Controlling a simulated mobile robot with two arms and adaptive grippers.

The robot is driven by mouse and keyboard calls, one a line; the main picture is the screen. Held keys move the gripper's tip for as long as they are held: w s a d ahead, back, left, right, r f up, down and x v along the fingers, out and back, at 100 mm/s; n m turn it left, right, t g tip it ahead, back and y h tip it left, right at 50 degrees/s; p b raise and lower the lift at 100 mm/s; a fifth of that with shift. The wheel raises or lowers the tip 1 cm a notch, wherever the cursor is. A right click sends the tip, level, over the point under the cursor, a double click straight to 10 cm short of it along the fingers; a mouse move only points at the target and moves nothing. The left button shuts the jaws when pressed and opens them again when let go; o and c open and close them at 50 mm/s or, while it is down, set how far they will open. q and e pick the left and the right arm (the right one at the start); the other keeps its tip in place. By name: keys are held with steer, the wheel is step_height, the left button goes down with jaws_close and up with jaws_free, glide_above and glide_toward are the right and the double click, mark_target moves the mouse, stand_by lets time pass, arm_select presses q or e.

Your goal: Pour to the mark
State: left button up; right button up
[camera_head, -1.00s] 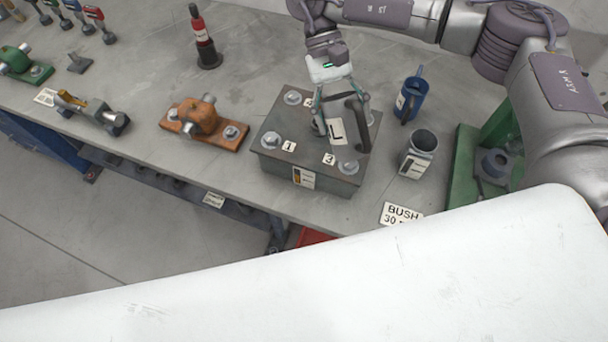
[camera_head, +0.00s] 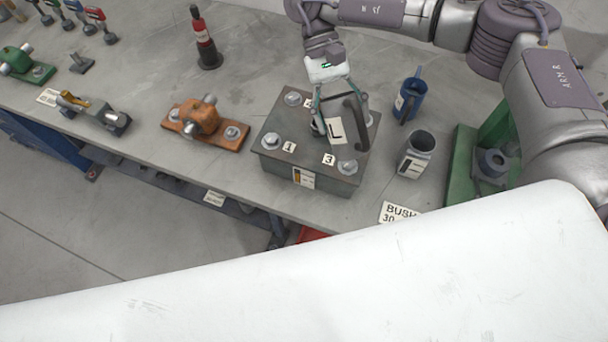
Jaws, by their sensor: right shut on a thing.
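A grey metal cup (camera_head: 416,156) with a pale marked label stands upright on the bench, right of a grey box. Its mouth faces up and its inside looks dark; any level in it cannot be told. My right gripper (camera_head: 340,108) is over the grey box (camera_head: 318,178), left of both vessels. It appears to be shut on the dark curved handle (camera_head: 356,122) above the box top; the exact contact is unclear. My left gripper is not in view.
The box top carries bolts and number tags. An orange fixture (camera_head: 200,122), a grey one (camera_head: 95,113) and a green one (camera_head: 25,65) stand to the left. A red-and-black bottle (camera_head: 204,40) stands behind, a green stand (camera_head: 495,140) at right. The bench's back middle is clear.

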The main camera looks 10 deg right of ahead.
steer(key=shift+r, duration=0.1)
steer(key=shift+w+r+g+p, duration=0.1)
steer(key=shift+r+g+p, duration=0.15)
steer(key=shift+p, duration=0.45)
steer(key=shift+f, duration=0.1)
steer(key=f+t+b, duration=0.1)
steer(key=b, duration=0.1)
steer(key=f+t+b, duration=0.1)
steer(key=shift+s+d+f+t+b, duration=0.1)
steer(key=shift+s+f+t+b, duration=0.2)
steer(key=shift+b, duration=0.1)
steer(key=shift+r+y, duration=0.15)
steer(key=shift+y, duration=0.15)
